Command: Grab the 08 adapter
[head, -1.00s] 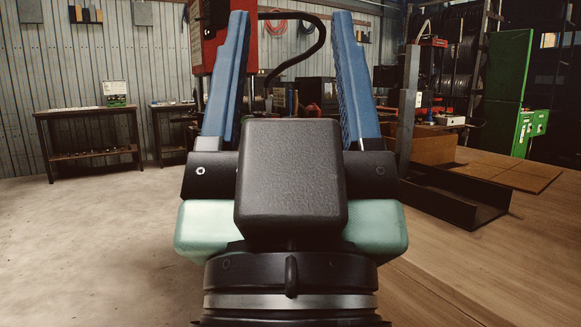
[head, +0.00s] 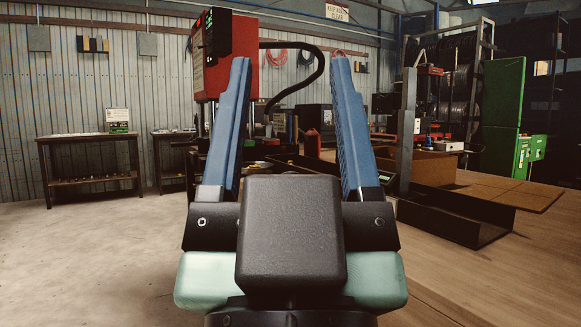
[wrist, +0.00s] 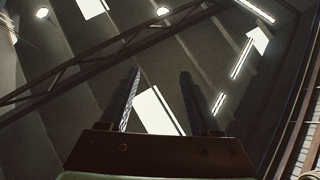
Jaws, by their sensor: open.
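My gripper (head: 290,62) stands in the middle of the head view, its two blue fingers pointing up and wide apart with nothing between them. It also shows in the wrist view (wrist: 160,72), open and empty against the ceiling. I cannot make out the 08 adapter in either view. Small items on the far tables are too small to tell apart, and my gripper hides part of the scene behind it.
A red machine (head: 229,45) with a black hose stands behind my gripper. A wooden worktop (head: 470,285) with a dark tray (head: 455,218) lies to the right. A dark table (head: 88,138) stands at the far left. A green cabinet (head: 503,110) stands right. The left floor is clear.

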